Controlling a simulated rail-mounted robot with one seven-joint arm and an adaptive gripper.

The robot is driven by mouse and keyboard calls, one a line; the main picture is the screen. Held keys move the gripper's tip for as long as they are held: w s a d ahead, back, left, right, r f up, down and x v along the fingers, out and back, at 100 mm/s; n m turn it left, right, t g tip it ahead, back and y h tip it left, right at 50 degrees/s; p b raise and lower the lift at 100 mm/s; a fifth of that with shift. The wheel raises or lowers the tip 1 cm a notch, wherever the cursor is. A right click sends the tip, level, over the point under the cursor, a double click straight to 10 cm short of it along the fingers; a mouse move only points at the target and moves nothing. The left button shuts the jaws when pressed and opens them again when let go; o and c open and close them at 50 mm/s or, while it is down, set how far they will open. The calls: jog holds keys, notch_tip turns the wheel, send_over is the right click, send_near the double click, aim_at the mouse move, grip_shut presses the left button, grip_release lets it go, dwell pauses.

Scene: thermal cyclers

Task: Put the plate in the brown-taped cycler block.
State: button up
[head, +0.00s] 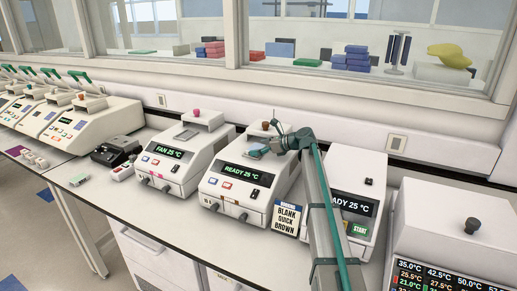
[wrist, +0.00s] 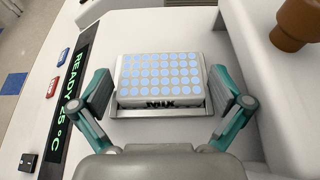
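The plate (wrist: 160,78) is white with rows of pale blue wells. In the wrist view it lies level over the metal-rimmed block (wrist: 160,112) of the cycler reading READY 25 °C. It looks seated there, though its underside is hidden. The gripper (head: 272,149) is above this cycler in the head view.
A cycler reading FAN 25 °C (head: 184,162) is to the left, another READY cycler (head: 365,195) to the right. The brown knob (wrist: 297,25) and raised lid housing are close to my right finger.

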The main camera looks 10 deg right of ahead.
jog(key=shift+r, duration=0.15)
jog(key=b+v, duration=0.4)
jog(key=v, duration=0.8)
jog(key=shift+s, duration=0.1)
